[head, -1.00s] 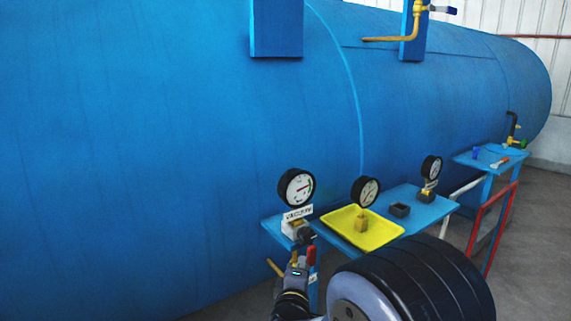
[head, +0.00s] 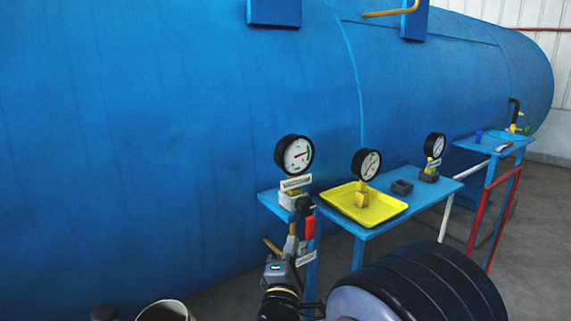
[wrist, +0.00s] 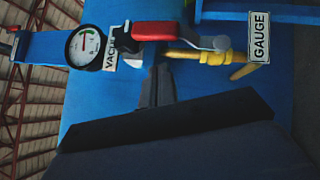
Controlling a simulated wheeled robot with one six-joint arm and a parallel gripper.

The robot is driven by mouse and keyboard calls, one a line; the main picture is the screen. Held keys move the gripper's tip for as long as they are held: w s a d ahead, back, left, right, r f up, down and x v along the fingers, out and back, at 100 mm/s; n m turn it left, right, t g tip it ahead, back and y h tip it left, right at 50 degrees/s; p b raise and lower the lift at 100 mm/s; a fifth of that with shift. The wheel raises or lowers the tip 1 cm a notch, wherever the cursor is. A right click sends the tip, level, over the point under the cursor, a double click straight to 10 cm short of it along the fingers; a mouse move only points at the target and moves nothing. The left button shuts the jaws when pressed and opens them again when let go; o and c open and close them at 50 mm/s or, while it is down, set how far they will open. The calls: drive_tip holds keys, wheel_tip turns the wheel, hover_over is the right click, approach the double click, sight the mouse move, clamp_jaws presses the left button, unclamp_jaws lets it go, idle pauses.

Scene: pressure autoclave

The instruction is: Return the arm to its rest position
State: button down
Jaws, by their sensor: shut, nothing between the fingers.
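My gripper (head: 294,247) is in the lower middle of the head view, just below the small blue shelf with the left gauge. In the wrist view its dark fingers (wrist: 158,82) are together with nothing between them. They point at the red-handled valve (wrist: 158,32) and its brass pipe fitting (wrist: 200,56); whether they touch is unclear. The red handle (head: 309,229) also shows in the head view, close above and right of my gripper. The left gauge (head: 294,154) stands upright above the shelf.
A yellow tray (head: 385,211) holding a gauge with a brass base sits on a blue table (head: 428,194). Another gauge (head: 436,146) stands behind it. The large blue tank (head: 180,130) fills the background. A pale bucket (head: 165,310) shows at the bottom edge.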

drive_tip(key=f+n+t+b, duration=0.1)
drive_tip(key=b, duration=0.1)
drive_tip(key=s+a+f+n+t+y+b, duration=0.1)
drive_tip(key=n+b, duration=0.1)
drive_tip(key=b, duration=0.1)
drive_tip(key=shift+a+f+n, duration=0.2)
drive_tip(key=shift+n, duration=0.1)
drive_tip(key=shift+y, duration=0.3)
